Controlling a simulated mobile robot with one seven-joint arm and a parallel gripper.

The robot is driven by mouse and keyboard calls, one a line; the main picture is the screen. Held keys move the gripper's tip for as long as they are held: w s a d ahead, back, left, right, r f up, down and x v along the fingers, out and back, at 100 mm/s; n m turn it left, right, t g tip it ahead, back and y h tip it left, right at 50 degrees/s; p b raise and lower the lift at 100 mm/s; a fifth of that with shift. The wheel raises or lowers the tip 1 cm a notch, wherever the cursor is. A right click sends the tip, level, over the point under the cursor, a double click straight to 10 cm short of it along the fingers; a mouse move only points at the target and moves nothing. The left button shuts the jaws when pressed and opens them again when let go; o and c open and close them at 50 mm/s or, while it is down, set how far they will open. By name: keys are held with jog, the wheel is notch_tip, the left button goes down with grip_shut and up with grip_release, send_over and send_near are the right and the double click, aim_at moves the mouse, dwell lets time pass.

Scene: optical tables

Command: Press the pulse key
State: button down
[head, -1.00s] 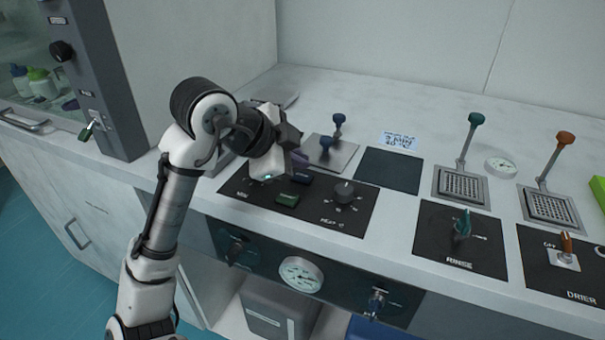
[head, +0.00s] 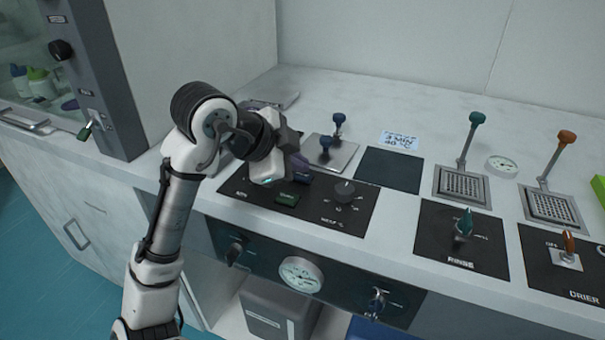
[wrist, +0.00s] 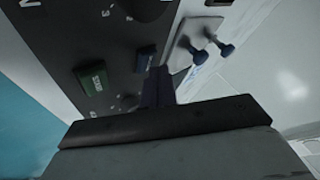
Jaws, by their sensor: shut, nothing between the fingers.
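A black control panel (head: 335,213) on the bench holds a blue key (head: 302,176) and a green key (head: 288,198). In the wrist view the blue key (wrist: 146,59) sits beside the fingers, and the green key (wrist: 94,79) lies to the left with white lettering that seems to read START. The blue key's lettering is not readable, so I cannot confirm it is the pulse key. My gripper (head: 300,160) is shut and empty, just behind and above the blue key. Its fingers (wrist: 159,85) look very near the blue key; I cannot tell whether they touch.
A knob (head: 344,190) stands right of the keys. A metal plate with two blue-knobbed levers (head: 327,150) is just behind. A dark pad (head: 389,170) lies to the right, then a green-knobbed lever (head: 476,120). A grey cabinet (head: 105,80) rises at the left.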

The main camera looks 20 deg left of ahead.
aim_at(297, 177)
jog(key=shift+f+b, duration=0.3)
jog(key=shift+f, duration=0.15)
dwell(0.3)
jog(key=shift+r, duration=0.1)
jog(key=shift+r+p, duration=0.7)
jog(key=shift+r, duration=0.05)
jog(key=shift+r+p, duration=2.1)
jog(key=shift+r, duration=0.45)
